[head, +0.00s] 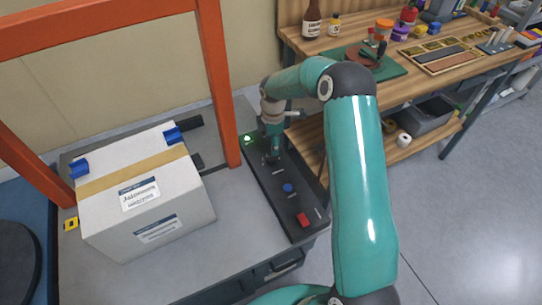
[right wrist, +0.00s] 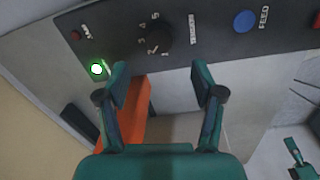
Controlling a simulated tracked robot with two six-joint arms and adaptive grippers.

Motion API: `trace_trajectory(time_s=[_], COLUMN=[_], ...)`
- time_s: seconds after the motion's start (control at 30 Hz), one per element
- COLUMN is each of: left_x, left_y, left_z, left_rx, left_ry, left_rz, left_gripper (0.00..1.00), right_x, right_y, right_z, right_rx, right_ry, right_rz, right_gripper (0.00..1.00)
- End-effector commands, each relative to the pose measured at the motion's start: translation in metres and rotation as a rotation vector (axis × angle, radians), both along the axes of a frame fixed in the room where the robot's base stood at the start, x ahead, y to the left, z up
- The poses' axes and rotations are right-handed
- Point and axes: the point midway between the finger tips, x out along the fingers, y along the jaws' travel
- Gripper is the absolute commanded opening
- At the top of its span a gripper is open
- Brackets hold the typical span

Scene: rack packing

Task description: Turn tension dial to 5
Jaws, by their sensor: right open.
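The tension dial (right wrist: 158,40) is a black round knob on the dark control panel (right wrist: 105,45), with small white numbers around its left side and the word TENSION to its right. Its pointer setting is too small to read. My right gripper (right wrist: 161,77) is open and empty, its two teal fingers spread below the dial in the right wrist view, apart from it. In the head view my right gripper (head: 270,152) points down over the far part of the panel (head: 268,187) and hides the dial.
The panel also carries a lit green lamp (right wrist: 97,69), a blue FEED button (right wrist: 245,21) and a red button (head: 303,219). An orange frame (head: 219,85) stands left of my right arm. A taped white box (head: 148,200) sits on the grey machine bed. A wooden workbench (head: 300,42) stands behind.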

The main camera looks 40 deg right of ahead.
Motion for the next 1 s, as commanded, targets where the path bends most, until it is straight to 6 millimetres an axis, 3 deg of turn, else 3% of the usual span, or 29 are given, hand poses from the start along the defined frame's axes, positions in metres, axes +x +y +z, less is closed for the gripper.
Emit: trace_trajectory(time_s=[0.2,0.4,0.87,1.0], left_x=[0.000,0.000,0.000,0.000], left_y=[0.000,0.000,0.000,0.000], left_z=[0.006,0.009,0.009,0.009], left_rx=[0.000,0.000,0.000,0.000], left_ry=[0.000,0.000,0.000,0.000], left_rz=[0.000,0.000,0.000,0.000], left_gripper=[0.76,0.76,0.76,0.76], right_x=[0.002,0.004,0.004,0.004], right_y=[-0.001,-0.002,-0.003,-0.003], right_z=[-0.047,-0.074,-0.086,-0.086], right_rx=[0.002,0.001,0.001,0.001], right_ry=[0.003,0.000,-0.001,-0.001], right_rz=[-0.001,-0.001,-0.002,-0.002], right_gripper=[0.67,0.67,0.67,0.44])
